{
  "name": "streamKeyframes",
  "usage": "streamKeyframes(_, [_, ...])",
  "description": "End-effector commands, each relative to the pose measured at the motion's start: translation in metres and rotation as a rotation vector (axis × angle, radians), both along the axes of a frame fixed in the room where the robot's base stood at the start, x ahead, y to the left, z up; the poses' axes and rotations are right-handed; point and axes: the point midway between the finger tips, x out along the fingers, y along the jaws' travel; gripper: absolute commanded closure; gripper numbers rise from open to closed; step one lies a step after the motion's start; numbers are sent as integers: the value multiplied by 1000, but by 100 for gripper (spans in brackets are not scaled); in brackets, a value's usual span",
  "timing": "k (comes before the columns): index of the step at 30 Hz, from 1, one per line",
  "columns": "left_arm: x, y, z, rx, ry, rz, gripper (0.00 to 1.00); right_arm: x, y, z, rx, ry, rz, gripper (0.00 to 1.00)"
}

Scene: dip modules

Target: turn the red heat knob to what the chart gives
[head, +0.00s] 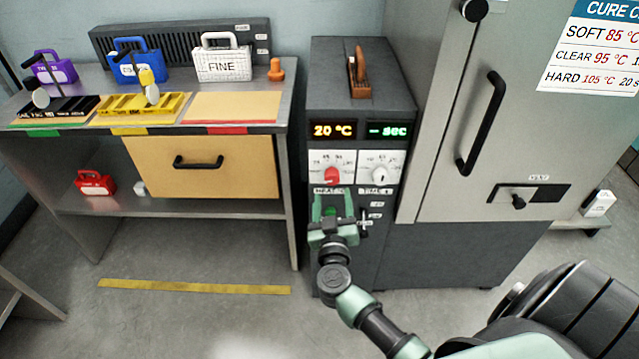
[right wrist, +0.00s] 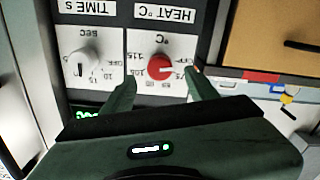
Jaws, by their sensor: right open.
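The red heat knob (head: 332,176) sits on a white dial on the front of the dark control box; in the right wrist view the knob (right wrist: 160,67) shows upside down. Its exact pointer setting is too small to tell. The heat display (head: 334,130) reads 20 °C. The cure chart (head: 597,50) at the upper right lists SOFT 85 °C, CLEAR 95 °C and HARD 105 °C; its right side is cut off. My right gripper (head: 332,198) is open in front of the panel, just below the knob, its fingertips (right wrist: 160,80) on either side of it, apart from it. My left gripper is not in view.
The time knob (head: 380,170) is close to the right of the heat knob, under a display (head: 387,130) reading "- sec". A large grey cabinet (head: 450,120) stands to the right. A bench (head: 286,160) with cases and trays stands to the left.

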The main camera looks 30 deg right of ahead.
Motion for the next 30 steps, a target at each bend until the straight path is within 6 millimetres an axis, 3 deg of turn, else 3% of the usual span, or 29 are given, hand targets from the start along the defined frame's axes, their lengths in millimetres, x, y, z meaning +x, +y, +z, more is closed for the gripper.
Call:
streamKeyframes(4, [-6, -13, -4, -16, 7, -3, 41, 23, -14, 0, -3, -3, 0, 41])
streamKeyframes(10, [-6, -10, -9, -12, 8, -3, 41, 46, -28, -1, -2, -1, 1, 41])
streamKeyframes(22, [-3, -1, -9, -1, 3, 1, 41, 55, -34, 0, -1, 1, 2, 41])
streamKeyframes(23, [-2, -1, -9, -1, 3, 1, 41, 55, -34, 0, -1, 0, 2, 44])
streamKeyframes(29, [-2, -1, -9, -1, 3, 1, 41, 55, -34, 0, 0, 0, 2, 100])
streamKeyframes(30, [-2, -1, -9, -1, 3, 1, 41, 55, -34, 0, 0, 0, 2, 100])
